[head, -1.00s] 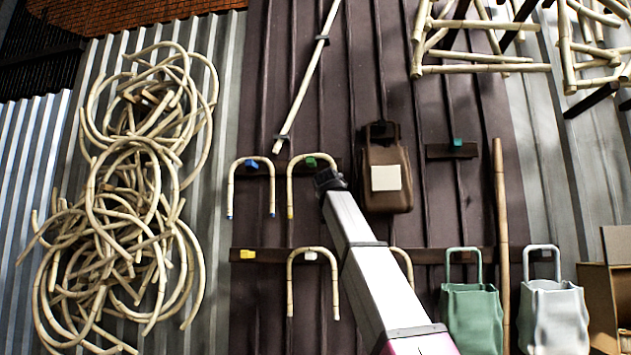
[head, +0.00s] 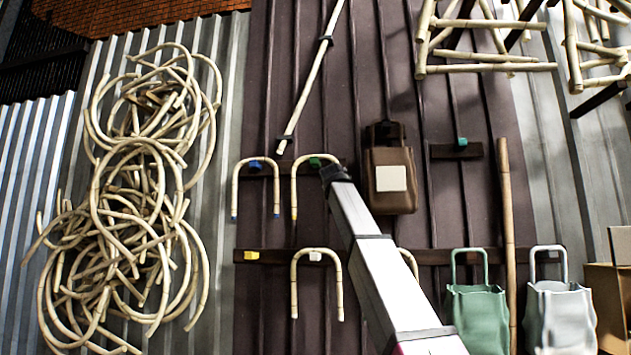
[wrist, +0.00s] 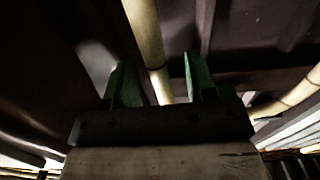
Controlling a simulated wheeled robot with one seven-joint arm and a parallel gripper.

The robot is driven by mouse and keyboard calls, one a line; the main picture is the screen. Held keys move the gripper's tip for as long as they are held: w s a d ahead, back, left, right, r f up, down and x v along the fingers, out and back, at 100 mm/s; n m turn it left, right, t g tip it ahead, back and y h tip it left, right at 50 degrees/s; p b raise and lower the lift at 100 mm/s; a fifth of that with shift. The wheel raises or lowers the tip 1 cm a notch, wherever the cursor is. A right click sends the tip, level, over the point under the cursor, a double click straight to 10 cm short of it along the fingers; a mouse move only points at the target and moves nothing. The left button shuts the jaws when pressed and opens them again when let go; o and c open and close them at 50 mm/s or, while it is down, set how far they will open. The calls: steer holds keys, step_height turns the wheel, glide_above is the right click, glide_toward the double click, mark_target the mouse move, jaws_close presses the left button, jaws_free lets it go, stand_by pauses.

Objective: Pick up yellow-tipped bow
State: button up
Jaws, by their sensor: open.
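The yellow-tipped bow (head: 294,190) is a pale rattan arch hanging on the wall at a green peg (head: 315,162), with a yellow end on its left leg. My gripper (head: 329,169) is at its right side in the head view, and my arm hides its right leg. In the wrist view my gripper (wrist: 157,66) is open, with two green fingers apart. A pale rattan rod (wrist: 147,38), seemingly the bow's leg, runs down between them. I cannot tell whether either finger touches it.
A blue-tipped bow (head: 236,190) hangs close on the left, and another bow (head: 294,285) hangs below. A brown container (head: 391,175) hangs just right of my gripper. A slanted rod (head: 314,75) is above. Coiled rattan (head: 95,200) fills the left wall.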

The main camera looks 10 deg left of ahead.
steer(key=w, duration=0.3)
steer(key=shift+d+r, duration=0.1)
steer(key=shift+d, duration=0.1)
jaws_close()
